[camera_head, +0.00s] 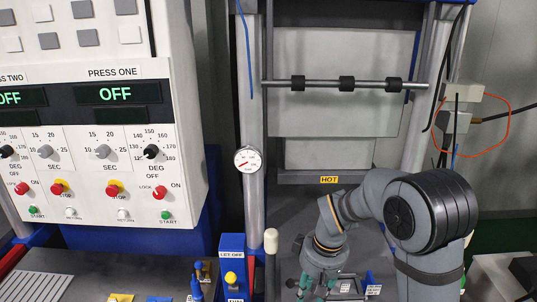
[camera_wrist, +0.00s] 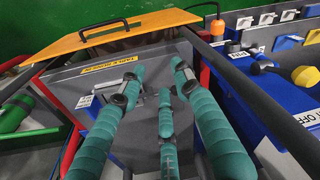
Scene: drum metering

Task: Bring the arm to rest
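My gripper (camera_head: 318,287) hangs at the lower right of the head view, its teal fingers pointing down and partly cut off by the picture's bottom edge. In the wrist view my gripper (camera_wrist: 155,80) shows three teal fingers standing apart, with nothing held between them. Beyond the fingers is a grey panel (camera_wrist: 105,75) with a yellow label and an orange lid or plate (camera_wrist: 140,35) with a black handle. I cannot tell how far the fingertips are from the panel.
The control panel (camera_head: 125,130) stands at the left, its PRESS ONE display (camera_head: 115,93) reading OFF. A blue LET OFF box (camera_head: 231,268) stands left of my gripper. A press with a HOT label (camera_head: 329,180) is behind.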

